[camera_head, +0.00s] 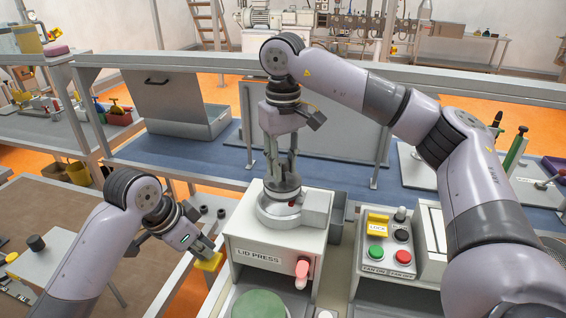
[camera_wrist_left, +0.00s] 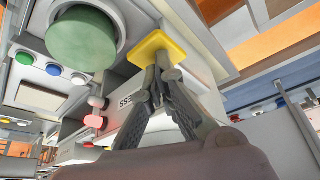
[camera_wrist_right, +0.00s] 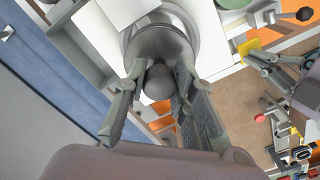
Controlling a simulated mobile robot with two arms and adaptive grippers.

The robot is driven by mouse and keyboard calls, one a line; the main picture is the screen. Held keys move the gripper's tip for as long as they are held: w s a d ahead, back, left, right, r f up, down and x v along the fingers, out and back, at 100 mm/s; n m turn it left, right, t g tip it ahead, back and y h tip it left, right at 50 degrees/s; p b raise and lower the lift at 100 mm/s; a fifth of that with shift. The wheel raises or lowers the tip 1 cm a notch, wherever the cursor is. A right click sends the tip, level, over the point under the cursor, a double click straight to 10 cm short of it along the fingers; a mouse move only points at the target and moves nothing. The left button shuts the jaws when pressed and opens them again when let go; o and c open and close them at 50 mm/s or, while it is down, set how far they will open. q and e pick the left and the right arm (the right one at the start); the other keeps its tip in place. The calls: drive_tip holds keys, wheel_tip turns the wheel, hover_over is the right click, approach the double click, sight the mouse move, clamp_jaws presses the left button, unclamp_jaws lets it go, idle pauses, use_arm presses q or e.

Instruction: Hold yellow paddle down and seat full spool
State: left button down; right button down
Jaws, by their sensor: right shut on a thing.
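The yellow paddle (camera_head: 208,261) sticks out at the left side of the lid press. My left gripper (camera_head: 203,250) has its fingertips together against the paddle; the left wrist view shows the yellow plate (camera_wrist_left: 158,46) just beyond the tips. A grey cylindrical spool (camera_head: 282,190) stands upright at the round seat (camera_head: 278,216) on top of the press. My right gripper (camera_head: 283,170) points straight down and is shut on its narrow top knob (camera_wrist_right: 158,82). The spool's wide body (camera_wrist_right: 162,43) shows below the fingers. Whether it sits fully down in the seat is hidden.
The lid press (camera_head: 255,258) has a pink-red handle (camera_head: 302,272) at its front and a green round pad (camera_head: 258,304) before it. A button box (camera_head: 392,245) with green and red buttons stands to the right. A blue-topped bench (camera_head: 225,155) lies behind.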

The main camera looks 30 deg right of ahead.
sight(283, 185)
use_arm(q)
drive_tip(key=shift+f, duration=1.15)
use_arm(e)
drive_tip(key=shift+f, duration=0.2)
drive_tip(key=shift+f, duration=0.25)
drive_tip(key=shift+f, duration=0.3)
drive_tip(key=shift+f, duration=0.35)
drive_tip(key=shift+f, duration=0.5)
idle(0.6)
drive_tip(key=shift+f, duration=0.75)
drive_tip(key=shift+f, duration=0.5)
